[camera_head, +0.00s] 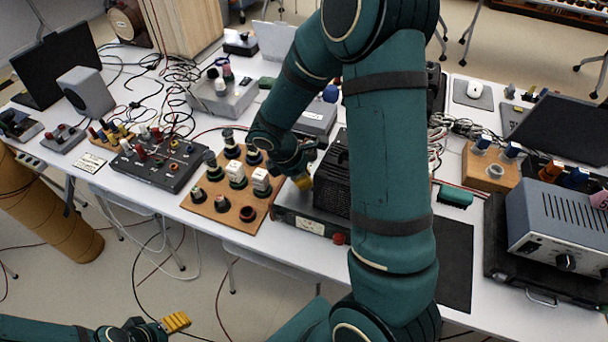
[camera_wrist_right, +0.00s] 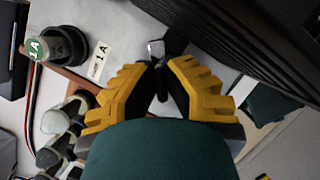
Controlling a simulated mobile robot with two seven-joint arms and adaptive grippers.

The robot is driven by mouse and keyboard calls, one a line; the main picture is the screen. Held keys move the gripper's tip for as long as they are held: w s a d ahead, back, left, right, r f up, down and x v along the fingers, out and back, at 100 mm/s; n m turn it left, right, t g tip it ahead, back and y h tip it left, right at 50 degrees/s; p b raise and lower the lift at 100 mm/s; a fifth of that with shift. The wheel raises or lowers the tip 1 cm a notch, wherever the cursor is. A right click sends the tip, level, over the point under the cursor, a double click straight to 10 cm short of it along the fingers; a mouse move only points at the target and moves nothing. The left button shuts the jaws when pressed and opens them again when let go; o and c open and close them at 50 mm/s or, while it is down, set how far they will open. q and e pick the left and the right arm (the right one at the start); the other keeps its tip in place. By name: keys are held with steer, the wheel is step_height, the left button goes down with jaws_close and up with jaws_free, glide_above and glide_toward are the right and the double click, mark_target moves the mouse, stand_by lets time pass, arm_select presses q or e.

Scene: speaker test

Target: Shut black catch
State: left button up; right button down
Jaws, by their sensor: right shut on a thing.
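A small black catch (camera_wrist_right: 161,82) shows in the right wrist view between the yellow fingers of my right gripper (camera_wrist_right: 158,88). The fingers are shut on it from both sides, and a small shiny metal piece (camera_wrist_right: 156,47) sticks out just beyond it. In the head view my right gripper (camera_head: 303,181) is beside the black ribbed box (camera_head: 334,178), and my own arm hides much of that area. The catch cannot be made out there. My left gripper (camera_head: 175,322) hangs low at the bottom left, off the table and apart from everything; its finger gap is not clear.
A wooden board (camera_head: 217,212) with several round terminals stands left of my right gripper. A dark control box (camera_head: 160,165) lies further left. A blue-grey instrument (camera_head: 560,228) stands at the right. Cables clutter the table's back; floor is open in front.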

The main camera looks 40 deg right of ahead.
steer(key=m+g+y+p, duration=0.1)
steer(key=m, duration=0.3)
steer(key=shift+s+a+m+g+y+p, duration=0.1)
steer(key=shift+m+g+y+p, duration=0.25)
steer(key=shift+m, duration=0.5)
steer(key=shift+m+g+y+p, duration=0.15)
steer(key=shift+m+p, duration=0.25)
steer(key=shift+m, duration=0.45)
steer(key=c, duration=1.3)
jaws_free()
steer(key=shift+c, duration=0.2)
steer(key=v, duration=1.2)
